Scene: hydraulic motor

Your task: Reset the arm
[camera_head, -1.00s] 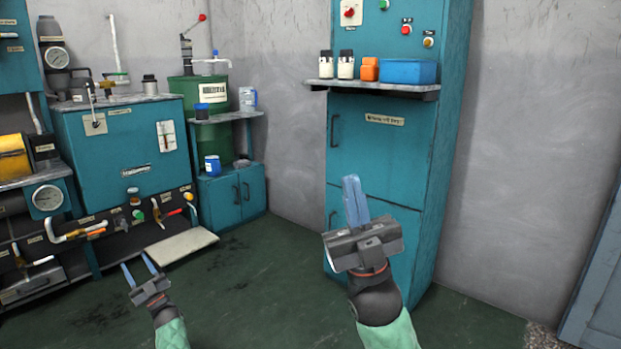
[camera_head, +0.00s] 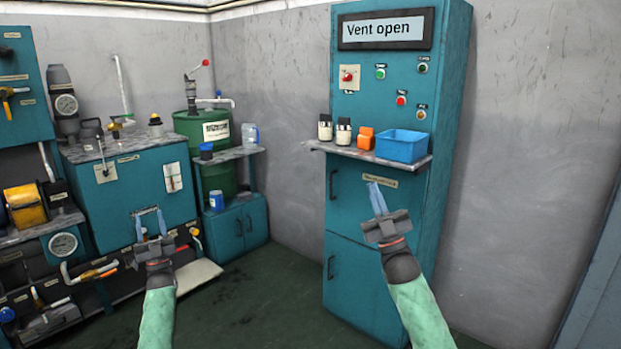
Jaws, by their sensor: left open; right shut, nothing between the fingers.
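My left gripper (camera_head: 149,222) is open and empty, raised in front of the teal hydraulic unit (camera_head: 120,180) on the left. Its two blue fingers stand apart and point up. My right gripper (camera_head: 378,197) is shut and empty, with its blue fingers together. It is in front of the doors of the tall teal cabinet (camera_head: 350,230), below the cabinet's shelf. Both forearms come up from the bottom edge in green sleeves. A display (camera_head: 387,28) at the top of the cabinet reads "Vent open".
The cabinet shelf (camera_head: 345,153) holds a blue bin (camera_head: 402,146), an orange item (camera_head: 365,139) and two white bottles with dark caps. A green drum (camera_head: 205,130) stands at the back. Buttons and a red switch (camera_head: 348,77) sit above the shelf. The floor between the machines is clear.

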